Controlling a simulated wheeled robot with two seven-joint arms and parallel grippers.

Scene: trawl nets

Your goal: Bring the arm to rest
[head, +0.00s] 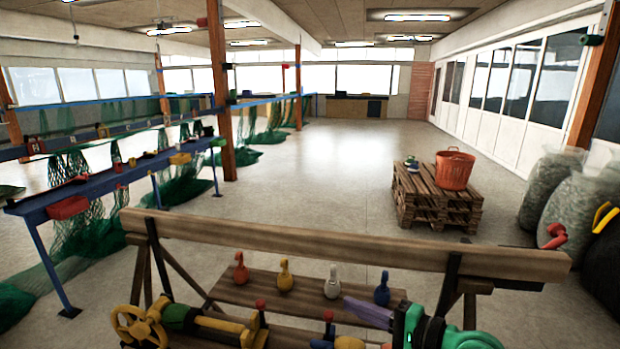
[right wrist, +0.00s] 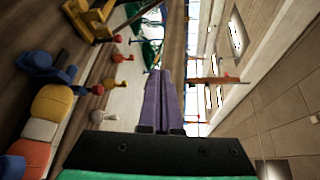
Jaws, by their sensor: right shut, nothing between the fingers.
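My right gripper (head: 347,303) shows at the bottom of the head view, right of centre, with slim purple fingers pointing left and slightly up from a dark and green wrist. The fingers are together and empty. In the right wrist view the shut gripper (right wrist: 165,72) points up the picture, with nothing between the fingers. It is above the workbench, near the white shackle-like piece (head: 332,283) and the blue one (head: 382,290); I cannot tell the exact height. I make out no left gripper in the head view.
A wooden beam (head: 330,243) crosses beyond the gripper. A red (head: 241,270) and a yellow piece (head: 285,275) stand on the plank. A yellow handwheel (head: 139,326) is at bottom left. A pallet stack (head: 436,205) with an orange basket (head: 454,171) stands beyond. Open floor lies behind.

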